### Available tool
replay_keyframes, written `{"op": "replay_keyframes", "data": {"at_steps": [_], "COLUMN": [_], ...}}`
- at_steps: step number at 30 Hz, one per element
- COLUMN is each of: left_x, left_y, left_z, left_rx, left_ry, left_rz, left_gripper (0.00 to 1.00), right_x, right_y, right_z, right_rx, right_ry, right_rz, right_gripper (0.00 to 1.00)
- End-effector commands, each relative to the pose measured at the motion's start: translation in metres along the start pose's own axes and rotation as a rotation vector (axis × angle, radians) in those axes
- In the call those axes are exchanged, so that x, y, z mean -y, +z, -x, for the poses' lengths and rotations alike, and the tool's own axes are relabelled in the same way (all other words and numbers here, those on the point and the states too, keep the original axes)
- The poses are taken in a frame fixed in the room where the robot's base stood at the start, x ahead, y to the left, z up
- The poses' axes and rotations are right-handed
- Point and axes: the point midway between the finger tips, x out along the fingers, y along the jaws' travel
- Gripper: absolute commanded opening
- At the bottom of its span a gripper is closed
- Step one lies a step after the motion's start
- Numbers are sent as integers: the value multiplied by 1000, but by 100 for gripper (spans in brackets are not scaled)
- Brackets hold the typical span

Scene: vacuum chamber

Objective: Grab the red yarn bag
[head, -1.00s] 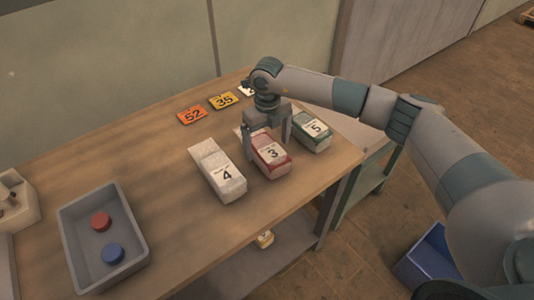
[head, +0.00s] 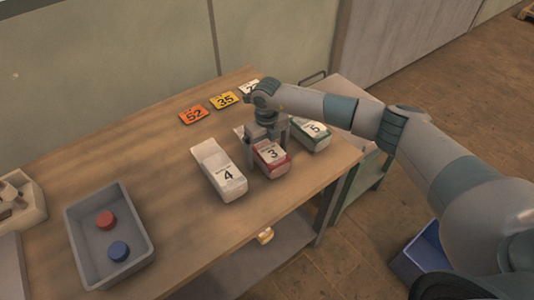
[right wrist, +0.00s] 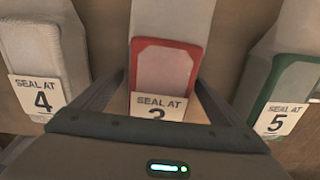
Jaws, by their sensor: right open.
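The red yarn bag (head: 271,157), labelled 3, lies on the wooden table between the white bag and the green bag. It also shows in the right wrist view (right wrist: 165,70), with its label partly hidden by my gripper. My right gripper (head: 267,147) is open, low over the red bag, with its fingers on either side of it. In the right wrist view its fingers (right wrist: 160,85) flank the bag's label end. Whether the fingers touch the bag cannot be told. My left gripper is not in view.
The white bag (head: 217,170), labelled 4, and the green bag (head: 311,133), labelled 5, lie close on either side. Orange (head: 194,115) and yellow (head: 224,100) number cards lie behind. A grey tray (head: 72,225) holds red and blue discs.

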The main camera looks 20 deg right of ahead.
Motion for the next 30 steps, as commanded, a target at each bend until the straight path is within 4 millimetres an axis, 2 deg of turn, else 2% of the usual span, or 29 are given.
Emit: {"op": "replay_keyframes", "data": {"at_steps": [1,6,8,20,23,29,30], "left_x": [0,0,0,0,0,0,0], "left_y": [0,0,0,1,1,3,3], "left_z": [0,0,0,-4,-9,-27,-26], "left_rx": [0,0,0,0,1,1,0], "left_ry": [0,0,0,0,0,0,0], "left_rz": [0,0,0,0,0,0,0], "left_gripper": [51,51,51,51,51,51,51], "right_x": [0,0,0,0,1,0,2], "right_y": [0,0,0,1,1,2,-5], "right_z": [0,0,0,5,12,40,43], "right_rx": [0,0,0,3,3,7,3], "right_ry": [0,0,0,1,0,-1,0], "right_rz": [0,0,0,0,1,2,1], "right_gripper": [92,52,38,38,38,38,38]}}
